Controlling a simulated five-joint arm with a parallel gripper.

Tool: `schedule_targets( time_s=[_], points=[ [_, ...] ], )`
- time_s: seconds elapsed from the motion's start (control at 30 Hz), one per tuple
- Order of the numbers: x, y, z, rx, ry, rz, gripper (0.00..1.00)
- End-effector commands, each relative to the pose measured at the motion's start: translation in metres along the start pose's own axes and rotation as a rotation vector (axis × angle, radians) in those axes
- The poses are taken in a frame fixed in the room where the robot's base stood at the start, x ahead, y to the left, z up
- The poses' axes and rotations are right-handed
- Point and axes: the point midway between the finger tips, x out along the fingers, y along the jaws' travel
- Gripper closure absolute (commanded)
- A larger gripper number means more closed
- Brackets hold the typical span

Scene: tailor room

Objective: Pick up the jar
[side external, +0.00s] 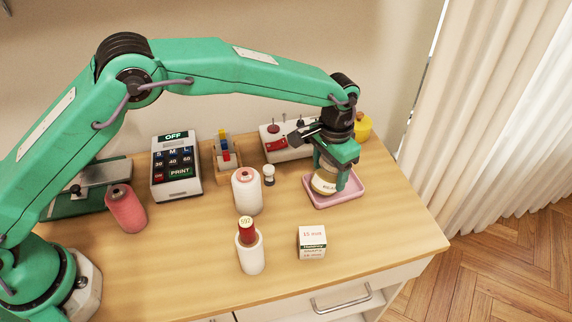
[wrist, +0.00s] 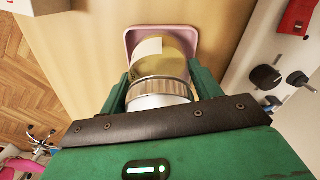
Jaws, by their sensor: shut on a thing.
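The jar (side external: 323,183) is a rounded container with a cream label and a ribbed metal lid. It is upright in or just above the pink tray (side external: 347,199) at the right of the table; I cannot tell whether it touches the tray. My gripper (side external: 337,172) points down and is shut on the jar, one finger on each side. In the wrist view the jar (wrist: 160,75) sits between the green fingers of my gripper (wrist: 160,97), with the pink tray (wrist: 131,38) beyond it. The gripper hides part of the jar in the side view.
A white box (side external: 312,243) stands in front of the tray. White thread spools (side external: 247,193) and a red-topped one (side external: 250,250) stand left. A white device with red parts (side external: 283,147) and a yellow object (side external: 362,127) are behind. The table's right edge is close.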

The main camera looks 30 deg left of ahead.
Motion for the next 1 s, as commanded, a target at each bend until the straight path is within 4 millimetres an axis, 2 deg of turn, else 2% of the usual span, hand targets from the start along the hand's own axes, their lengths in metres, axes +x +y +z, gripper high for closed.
schedule_targets(
  time_s=[0.23, 0.7, 1.0],
  points=[
    [-0.033, 0.003, 0.001, 0.002, 0.004, 0.0, 0.69],
    [-0.079, 0.067, 0.049, 0.004, 0.002, 0.001, 0.69],
    [-0.096, 0.09, 0.067, 0.001, 0.002, 0.001, 0.69]
  ],
)
